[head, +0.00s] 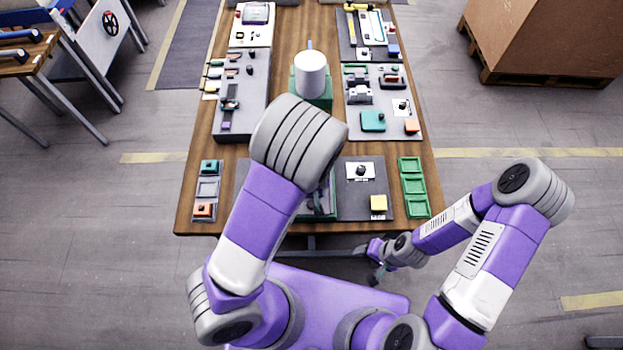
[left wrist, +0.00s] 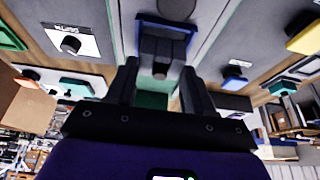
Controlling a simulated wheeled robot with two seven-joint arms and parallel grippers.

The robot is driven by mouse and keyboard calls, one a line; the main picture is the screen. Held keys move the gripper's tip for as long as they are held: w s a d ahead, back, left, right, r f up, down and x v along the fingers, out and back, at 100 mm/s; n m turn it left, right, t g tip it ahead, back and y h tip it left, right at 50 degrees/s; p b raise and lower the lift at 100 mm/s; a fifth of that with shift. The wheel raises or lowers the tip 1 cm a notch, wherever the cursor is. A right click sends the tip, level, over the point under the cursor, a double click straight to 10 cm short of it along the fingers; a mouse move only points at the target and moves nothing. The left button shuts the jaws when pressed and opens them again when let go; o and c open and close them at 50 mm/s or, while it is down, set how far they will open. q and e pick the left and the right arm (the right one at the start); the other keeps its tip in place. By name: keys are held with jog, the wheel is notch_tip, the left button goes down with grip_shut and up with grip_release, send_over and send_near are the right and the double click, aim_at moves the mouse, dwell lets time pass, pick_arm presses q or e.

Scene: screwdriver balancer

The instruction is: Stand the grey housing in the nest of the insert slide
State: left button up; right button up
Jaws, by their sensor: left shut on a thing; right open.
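My left gripper (left wrist: 160,70) shows in the left wrist view, shut on a dark grey block, which looks like the grey housing (left wrist: 160,52). A blue frame (left wrist: 166,10) lies just beyond the block; I cannot tell whether they touch or whether this is the nest of the insert slide. In the head view my left arm reaches over the table and hides its gripper, the housing and most of the fixture below, of which a green part (head: 327,205) shows. My right gripper (head: 377,274) is small, open and empty, low in front of the table's front edge.
A white cylinder (head: 310,72) stands on a green base mid-table. Panels with small parts lie along both sides. A green three-pocket tray (head: 414,188) is at front right, and a grey tray (head: 207,190) with teal and orange parts at front left. A yellow block (head: 378,204) sits at front right.

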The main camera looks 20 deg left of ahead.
pick_arm(q)
jog(key=shift+f+b, duration=0.55)
jog(key=shift+f, duration=0.2)
jog(key=o, duration=1.1)
jog(key=shift+o, duration=0.2)
jog(key=p+v, duration=0.3)
jog(key=v, duration=0.4)
jog(key=shift+r, duration=0.25)
jog(key=shift+s+d, duration=0.1)
